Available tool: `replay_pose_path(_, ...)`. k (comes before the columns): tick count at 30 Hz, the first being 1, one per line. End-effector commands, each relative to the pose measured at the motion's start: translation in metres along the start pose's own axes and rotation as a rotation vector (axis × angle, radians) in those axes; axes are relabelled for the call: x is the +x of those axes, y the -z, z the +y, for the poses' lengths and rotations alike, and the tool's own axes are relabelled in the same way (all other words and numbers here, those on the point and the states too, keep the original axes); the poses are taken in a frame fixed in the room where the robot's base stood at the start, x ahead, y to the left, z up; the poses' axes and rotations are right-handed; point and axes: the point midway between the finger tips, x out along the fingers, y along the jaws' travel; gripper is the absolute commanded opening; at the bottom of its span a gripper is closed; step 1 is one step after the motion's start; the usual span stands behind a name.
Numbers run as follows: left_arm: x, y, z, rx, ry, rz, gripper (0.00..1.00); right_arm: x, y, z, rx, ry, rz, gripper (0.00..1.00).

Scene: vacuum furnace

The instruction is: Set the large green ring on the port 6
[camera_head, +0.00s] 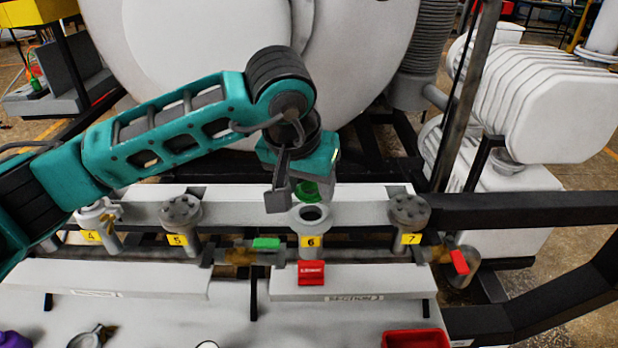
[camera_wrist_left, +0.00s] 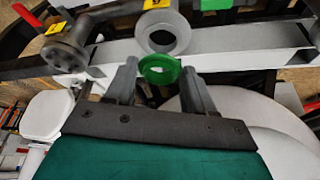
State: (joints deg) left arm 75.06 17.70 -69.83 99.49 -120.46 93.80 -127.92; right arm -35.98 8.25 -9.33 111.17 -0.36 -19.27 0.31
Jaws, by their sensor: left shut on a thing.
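The large green ring (camera_head: 326,192) is held between the fingers of my left gripper (camera_head: 296,188), just above and behind port 6 (camera_head: 311,240). In the left wrist view the ring (camera_wrist_left: 161,80) sits between the two fingertips of the left gripper (camera_wrist_left: 158,70). Port 6 is an upright tube with an open, bare grey flange and a yellow "6" label. In the left wrist view its flange (camera_wrist_left: 180,38) lies just beyond the ring, and the ring looks apart from it. The near finger partly hides the ring in the head view. My right gripper is not in view.
Port 5 (camera_head: 181,211) and port 7 (camera_head: 409,210) stand capped on either side. A green valve handle (camera_head: 266,243), a red tag (camera_head: 311,272) and a red handle (camera_head: 459,262) are nearby. A red bin (camera_head: 415,338) stands at the front. White furnace bodies rise behind.

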Motion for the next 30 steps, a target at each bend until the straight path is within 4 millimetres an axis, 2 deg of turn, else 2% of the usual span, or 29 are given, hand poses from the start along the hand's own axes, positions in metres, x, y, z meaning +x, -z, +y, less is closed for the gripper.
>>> replay_pose_path(18,0.032,-0.007,-0.005,0.008,-0.003,0.001,0.25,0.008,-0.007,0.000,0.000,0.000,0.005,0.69)
replay_pose_path(30,0.038,-0.013,-0.003,0.004,-0.001,0.000,0.25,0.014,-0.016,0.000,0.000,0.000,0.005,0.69)
